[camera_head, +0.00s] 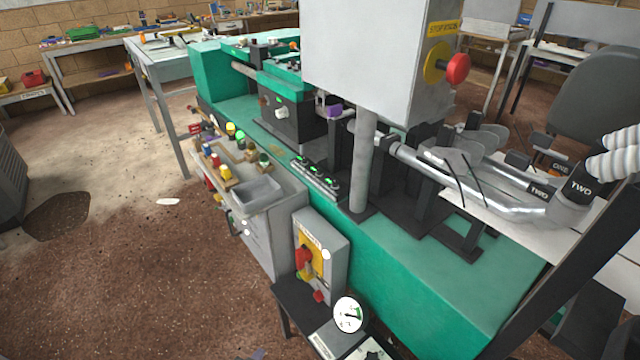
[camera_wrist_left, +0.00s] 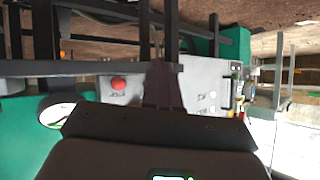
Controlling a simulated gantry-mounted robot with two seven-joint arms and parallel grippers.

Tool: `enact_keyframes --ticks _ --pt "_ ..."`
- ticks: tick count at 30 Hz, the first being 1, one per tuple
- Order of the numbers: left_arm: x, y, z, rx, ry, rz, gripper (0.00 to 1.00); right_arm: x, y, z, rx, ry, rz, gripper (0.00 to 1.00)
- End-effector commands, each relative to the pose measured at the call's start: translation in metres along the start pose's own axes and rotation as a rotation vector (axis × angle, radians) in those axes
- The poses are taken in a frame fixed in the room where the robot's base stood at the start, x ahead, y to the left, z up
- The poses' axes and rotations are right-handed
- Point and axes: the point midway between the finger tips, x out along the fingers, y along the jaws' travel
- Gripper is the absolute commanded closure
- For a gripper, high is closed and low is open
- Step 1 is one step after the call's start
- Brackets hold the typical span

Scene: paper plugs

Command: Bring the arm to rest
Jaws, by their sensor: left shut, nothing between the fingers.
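My left gripper (camera_wrist_left: 164,68) shows in the left wrist view as dark brown fingers, close together and pointing up the picture. They are shut with nothing between them. The dark wrist body fills the bottom of that view. Beyond the fingers are a grey panel with a red button (camera_wrist_left: 118,83) and a round white gauge (camera_wrist_left: 57,112). The fingers appear apart from these, though the exact gap cannot be told. In the head view I cannot make out the left gripper clearly. My right gripper is in neither view.
The green machine (camera_head: 400,275) fills the centre and right of the head view. A grey control box (camera_head: 335,245) with a red switch and a round gauge (camera_head: 348,314) stand at its front. A small tray (camera_head: 257,190) is beside it. Brown floor at left is largely clear.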

Motion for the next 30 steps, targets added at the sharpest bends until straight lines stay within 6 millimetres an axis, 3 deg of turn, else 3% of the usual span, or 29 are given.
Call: enact_keyframes --ticks 4,8,13,17,20,24,30 --pt "-0.029 0.027 0.019 -0.055 -0.046 0.024 1.00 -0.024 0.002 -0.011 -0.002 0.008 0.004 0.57" --pt "-0.059 0.060 0.022 -0.135 -0.060 0.055 1.00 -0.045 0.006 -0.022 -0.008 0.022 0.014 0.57" --pt "-0.115 0.104 -0.005 -0.286 -0.080 0.084 1.00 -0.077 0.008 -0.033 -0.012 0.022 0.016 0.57" --pt "-0.174 0.119 -0.047 -0.416 -0.140 0.067 1.00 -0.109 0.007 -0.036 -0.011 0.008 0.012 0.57" --pt "-0.224 0.108 -0.082 -0.481 -0.209 0.034 1.00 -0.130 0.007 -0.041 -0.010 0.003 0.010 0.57" --pt "-0.293 0.073 -0.126 -0.512 -0.316 -0.018 1.00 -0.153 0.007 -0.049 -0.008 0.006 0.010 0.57" --pt "-0.371 0.022 -0.171 -0.457 -0.447 -0.069 1.00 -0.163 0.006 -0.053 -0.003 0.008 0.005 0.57"
